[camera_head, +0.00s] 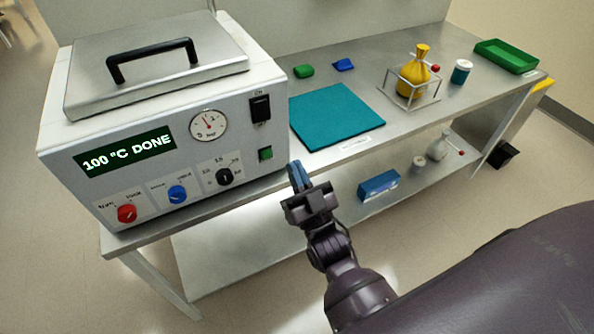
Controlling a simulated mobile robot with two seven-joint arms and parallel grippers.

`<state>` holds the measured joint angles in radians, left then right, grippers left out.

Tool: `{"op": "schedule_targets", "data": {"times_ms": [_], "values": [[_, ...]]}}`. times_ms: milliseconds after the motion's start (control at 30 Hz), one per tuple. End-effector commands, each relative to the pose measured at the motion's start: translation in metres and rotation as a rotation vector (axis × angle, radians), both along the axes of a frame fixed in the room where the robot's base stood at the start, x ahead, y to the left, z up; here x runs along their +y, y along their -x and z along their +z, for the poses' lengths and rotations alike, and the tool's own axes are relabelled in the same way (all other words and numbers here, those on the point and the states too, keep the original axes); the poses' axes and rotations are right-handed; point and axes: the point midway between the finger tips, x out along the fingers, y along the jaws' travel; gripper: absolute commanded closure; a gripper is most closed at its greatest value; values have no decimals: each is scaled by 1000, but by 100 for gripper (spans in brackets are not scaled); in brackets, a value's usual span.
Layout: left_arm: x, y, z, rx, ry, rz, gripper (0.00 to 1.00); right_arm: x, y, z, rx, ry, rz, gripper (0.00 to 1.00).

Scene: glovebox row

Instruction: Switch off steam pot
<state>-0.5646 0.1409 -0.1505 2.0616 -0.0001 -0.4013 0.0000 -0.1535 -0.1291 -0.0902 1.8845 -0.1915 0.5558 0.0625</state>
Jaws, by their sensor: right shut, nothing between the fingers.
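The steam pot (88,200) is a white box with a steel lid and black handle at the left end of the steel table. Its green display (125,154) reads "100 °C DONE". The black rocker switch (260,108) sits at the upper right of the front panel, between ON and a lower label; its position is too small to tell. My right gripper (298,176) is shut and empty, in front of the table edge, right of and below the switch, apart from the panel. My left gripper is out of view.
The panel also has a red knob (127,213), a blue knob (177,194), a black knob (224,176) and a gauge (208,125). Right of the pot lie a teal mat (335,115), a yellow bag (412,72) in a wire stand and a green tray (505,55).

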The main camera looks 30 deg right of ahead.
Motion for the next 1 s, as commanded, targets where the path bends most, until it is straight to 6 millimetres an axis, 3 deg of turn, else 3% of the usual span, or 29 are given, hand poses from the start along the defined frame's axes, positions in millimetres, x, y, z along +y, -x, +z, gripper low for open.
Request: {"op": "schedule_targets", "data": {"times_ms": [367, 700, 1000], "values": [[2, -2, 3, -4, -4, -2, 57, 2, -57, 40, -5, 0, 0, 100], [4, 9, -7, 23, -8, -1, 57, 3, -91, 31, 1, 0, 1, 100], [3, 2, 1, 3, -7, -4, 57, 3, -96, 31, 1, -1, 1, 100]]}}
